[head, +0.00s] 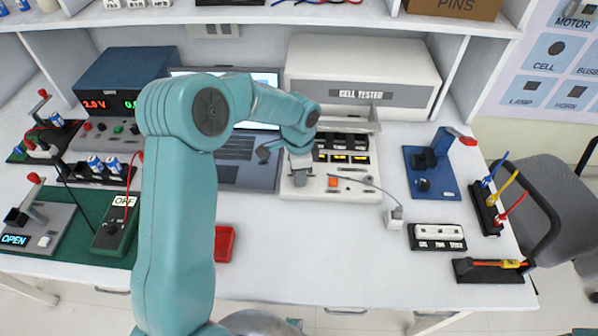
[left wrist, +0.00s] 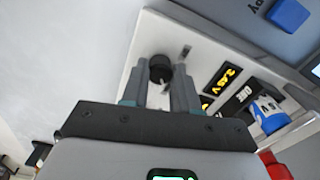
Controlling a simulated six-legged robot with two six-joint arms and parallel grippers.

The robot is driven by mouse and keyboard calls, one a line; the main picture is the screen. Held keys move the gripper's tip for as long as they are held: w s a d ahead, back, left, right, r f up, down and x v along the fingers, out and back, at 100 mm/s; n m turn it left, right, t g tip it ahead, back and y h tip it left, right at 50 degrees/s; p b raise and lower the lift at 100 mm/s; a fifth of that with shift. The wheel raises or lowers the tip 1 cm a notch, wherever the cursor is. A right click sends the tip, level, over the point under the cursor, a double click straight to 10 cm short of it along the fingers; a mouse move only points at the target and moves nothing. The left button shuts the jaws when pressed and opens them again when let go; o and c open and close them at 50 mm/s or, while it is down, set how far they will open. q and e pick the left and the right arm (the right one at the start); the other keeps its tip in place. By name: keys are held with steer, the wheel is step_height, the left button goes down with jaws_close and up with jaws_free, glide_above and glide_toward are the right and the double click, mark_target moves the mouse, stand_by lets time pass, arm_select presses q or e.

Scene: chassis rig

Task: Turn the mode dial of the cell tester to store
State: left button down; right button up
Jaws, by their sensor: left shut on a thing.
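The cell tester (head: 350,62) is a white unit at the back centre of the bench. Its front panel has lit yellow readouts (head: 340,157) and an orange button (head: 333,182). My left gripper (head: 299,170) points down at the left part of this panel. In the left wrist view, its two grey fingers (left wrist: 160,82) stand either side of the round black mode dial (left wrist: 159,67) and are shut on it. The dial is hidden behind the gripper in the head view. I cannot read which mode it points to. My right gripper is not in view.
A laptop (head: 240,165) lies left of the tester. A cable runs from the tester to a small white block (head: 394,218). A blue fixture (head: 432,172) stands to the right, and a red tray (head: 225,243) lies in front. The front middle of the bench is clear.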

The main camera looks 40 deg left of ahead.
arm_select(q)
steer(key=shift+w, duration=0.1)
steer(key=c, duration=0.8)
jaws_free()
steer(key=shift+c, duration=0.2)
steer(key=shift+r, duration=0.15)
step_height(320, 180, up, 16)
steer(key=shift+p, duration=0.4)
steer(key=shift+d, duration=0.1)
